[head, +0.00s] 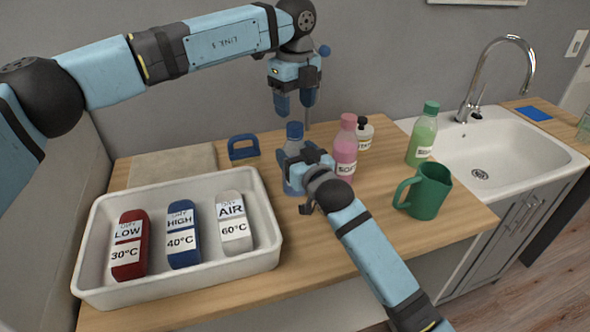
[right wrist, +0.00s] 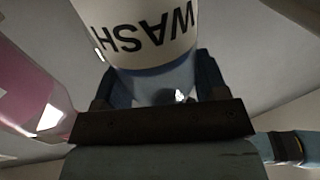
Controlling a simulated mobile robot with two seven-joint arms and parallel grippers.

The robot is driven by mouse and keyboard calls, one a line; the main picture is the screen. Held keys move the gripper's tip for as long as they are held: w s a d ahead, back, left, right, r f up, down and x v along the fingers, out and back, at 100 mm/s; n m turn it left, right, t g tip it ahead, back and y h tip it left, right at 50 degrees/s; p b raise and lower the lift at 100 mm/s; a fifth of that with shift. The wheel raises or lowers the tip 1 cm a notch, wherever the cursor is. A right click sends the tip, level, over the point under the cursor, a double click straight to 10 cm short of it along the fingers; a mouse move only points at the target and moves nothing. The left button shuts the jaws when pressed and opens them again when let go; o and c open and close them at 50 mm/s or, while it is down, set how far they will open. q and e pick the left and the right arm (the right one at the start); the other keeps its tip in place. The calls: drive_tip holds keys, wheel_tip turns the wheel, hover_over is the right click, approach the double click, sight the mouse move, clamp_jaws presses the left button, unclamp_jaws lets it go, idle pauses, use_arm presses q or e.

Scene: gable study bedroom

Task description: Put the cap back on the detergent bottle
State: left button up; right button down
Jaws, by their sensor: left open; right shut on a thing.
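The detergent bottle (head: 291,186) is blue and stands upright on the wooden counter; its WASH label (right wrist: 140,35) shows in the right wrist view. My right gripper (head: 297,158) is shut around its upper body and hides part of it. A blue cap (head: 294,129) appears to sit on top of the bottle's neck; I cannot tell whether it is fully seated. My left gripper (head: 295,100) is open and empty, pointing down just above the cap and apart from it.
A pink bottle (head: 345,155) and a white bottle (head: 364,133) stand close right of the detergent bottle. A green mug (head: 427,192), green bottle (head: 422,135) and sink (head: 480,150) are farther right.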

sight(295, 125)
use_arm(q)
wheel_tip(295, 125, down, 6)
drive_tip(key=shift+r, duration=0.15)
